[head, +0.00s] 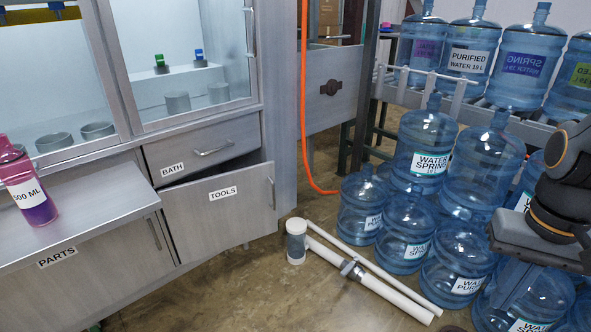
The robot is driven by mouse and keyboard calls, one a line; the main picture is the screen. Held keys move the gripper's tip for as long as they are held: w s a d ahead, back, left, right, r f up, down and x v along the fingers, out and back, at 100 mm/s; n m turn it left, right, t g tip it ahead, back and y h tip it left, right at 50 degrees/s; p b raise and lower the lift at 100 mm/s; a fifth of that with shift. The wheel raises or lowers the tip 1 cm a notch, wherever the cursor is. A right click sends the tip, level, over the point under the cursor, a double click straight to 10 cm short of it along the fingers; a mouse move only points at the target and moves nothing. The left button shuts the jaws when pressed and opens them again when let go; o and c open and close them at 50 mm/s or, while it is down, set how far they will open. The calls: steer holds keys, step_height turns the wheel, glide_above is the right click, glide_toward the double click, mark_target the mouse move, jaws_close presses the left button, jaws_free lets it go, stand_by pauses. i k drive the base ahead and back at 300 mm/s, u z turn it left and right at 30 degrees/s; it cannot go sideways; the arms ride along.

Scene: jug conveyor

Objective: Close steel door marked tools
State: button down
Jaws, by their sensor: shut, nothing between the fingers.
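The steel door marked TOOLS (217,213) is in the lower part of the grey cabinet, below the drawer marked BATH (203,147). It stands partly open. A dark gap shows along its top, and its right edge with the vertical handle (272,193) is swung out from the cabinet. Its left edge meets the cabinet. At the far right, my arm shows with a dark grey part of my gripper (540,245) in front of the water jugs. It is far from the door and touches nothing of it. The fingertips are not clearly visible.
A pink-purple bottle (28,185) stands on the left counter. An orange hose (304,100) hangs by the cabinet.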

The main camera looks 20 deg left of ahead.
mark_target(206, 217)
steer(key=u, duration=0.2)
steer(key=i, duration=1)
steer(key=u, duration=0.55)
